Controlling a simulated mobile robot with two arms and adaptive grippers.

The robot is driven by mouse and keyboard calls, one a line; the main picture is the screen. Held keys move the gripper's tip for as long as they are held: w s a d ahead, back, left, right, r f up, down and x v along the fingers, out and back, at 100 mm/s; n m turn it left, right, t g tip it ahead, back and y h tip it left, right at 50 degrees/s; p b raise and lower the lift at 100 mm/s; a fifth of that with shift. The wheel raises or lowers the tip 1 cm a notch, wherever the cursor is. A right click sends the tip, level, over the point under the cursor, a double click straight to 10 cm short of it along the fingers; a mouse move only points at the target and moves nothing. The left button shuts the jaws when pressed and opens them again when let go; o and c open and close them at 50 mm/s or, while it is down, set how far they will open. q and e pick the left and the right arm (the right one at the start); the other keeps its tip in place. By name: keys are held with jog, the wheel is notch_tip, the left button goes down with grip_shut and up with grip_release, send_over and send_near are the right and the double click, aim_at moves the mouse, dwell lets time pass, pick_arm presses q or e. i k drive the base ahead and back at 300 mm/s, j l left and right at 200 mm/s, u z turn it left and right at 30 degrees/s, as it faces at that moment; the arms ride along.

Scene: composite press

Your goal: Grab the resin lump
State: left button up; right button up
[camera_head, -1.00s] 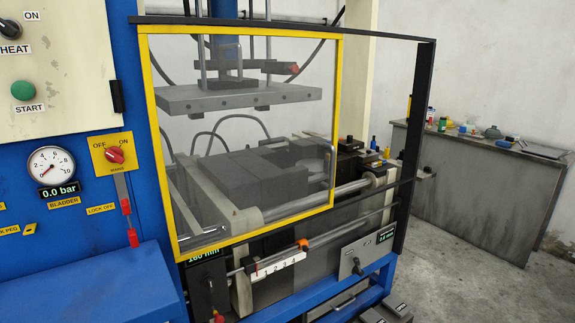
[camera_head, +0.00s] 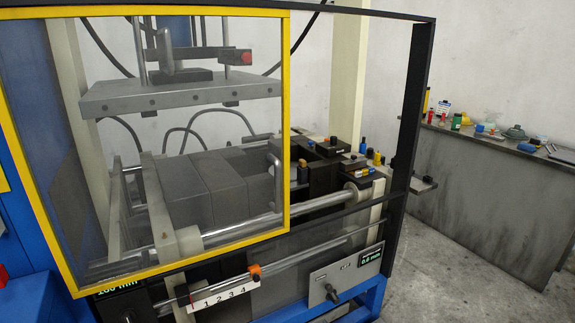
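I cannot single out the resin lump with certainty. Several small items stand on the grey bench (camera_head: 480,190) at the right. Among them is a rounded grey-green thing (camera_head: 514,132), too small to tell what it is. Small coloured pieces also sit on the dark blocks at the right end of the press, among them a yellow one (camera_head: 377,158) and a blue one (camera_head: 363,146). Neither of my grippers is in view.
The press with its yellow-framed clear guard (camera_head: 286,130) fills the left and middle. A black frame post (camera_head: 413,100) stands at its right. A control panel (camera_head: 345,276) sits low in front. Bare floor lies between press and bench.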

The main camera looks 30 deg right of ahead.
aim_at(302, 171)
jog(key=l+u, duration=0.3)
jog(key=l, duration=2.4)
